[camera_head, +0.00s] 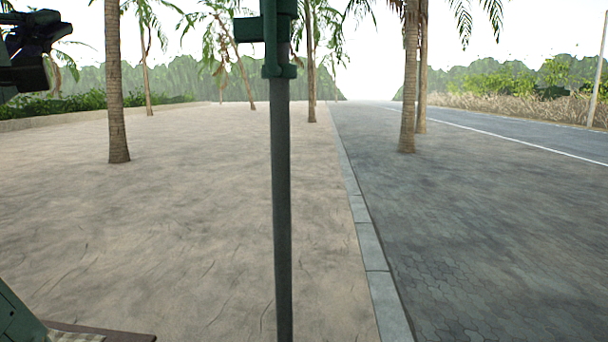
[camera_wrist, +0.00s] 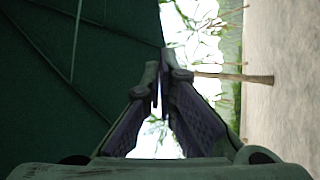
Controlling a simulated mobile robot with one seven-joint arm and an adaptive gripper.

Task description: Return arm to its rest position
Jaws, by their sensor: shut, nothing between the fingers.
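My gripper (camera_wrist: 165,66) shows in the wrist view with its two dark, ridged fingers drawn together at the tips. Nothing shows between them. It is up in the air, clear of the ground, with trees and bright sky behind it. The wrist picture is turned on its side, with the ground at the right. A dark green surface fills the left of that view close by. In the head view, a dark part of my arm shows at the top left edge; finger detail there is too unclear to tell.
Sandy pavement (camera_head: 180,210) lies open and flat ahead. A pale curb (camera_head: 370,245) separates it from grey paving (camera_head: 480,240) and a road (camera_head: 520,132) at the right. Palm trunks stand at left (camera_head: 115,90) and right (camera_head: 408,90). A dark green pole (camera_head: 281,200) stands close in the middle.

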